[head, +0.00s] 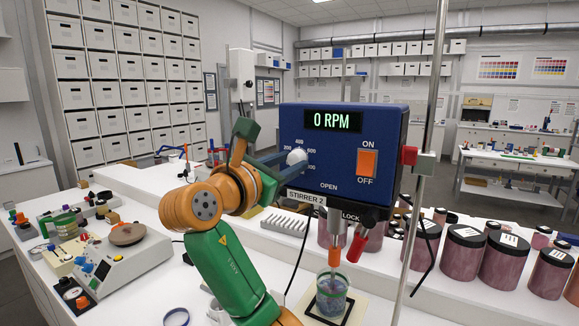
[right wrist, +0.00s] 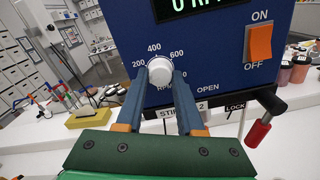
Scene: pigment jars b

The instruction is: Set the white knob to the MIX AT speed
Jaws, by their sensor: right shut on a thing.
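The white knob (head: 297,157) is on the front of the blue stirrer box (head: 340,178), at the lower left of its panel. Marks from 200 to 600 can be read around the knob (right wrist: 159,71) in the right wrist view. My right gripper (head: 284,158) is shut on the knob, one finger on each side; its fingers (right wrist: 162,80) also show in the right wrist view. The display (head: 333,120) reads 0 RPM. An orange ON/OFF switch (head: 367,163) is at the panel's right. The knob's pointer cannot be made out. My left gripper is not in view.
A metal stand rod (head: 425,120) rises right of the box. A beaker (head: 331,295) stands below, under the stirrer's shaft. A red lock handle (head: 368,238) hangs under the box. Several dark-lidded jars (head: 506,262) stand at right, and a scale-like device (head: 122,260) at left.

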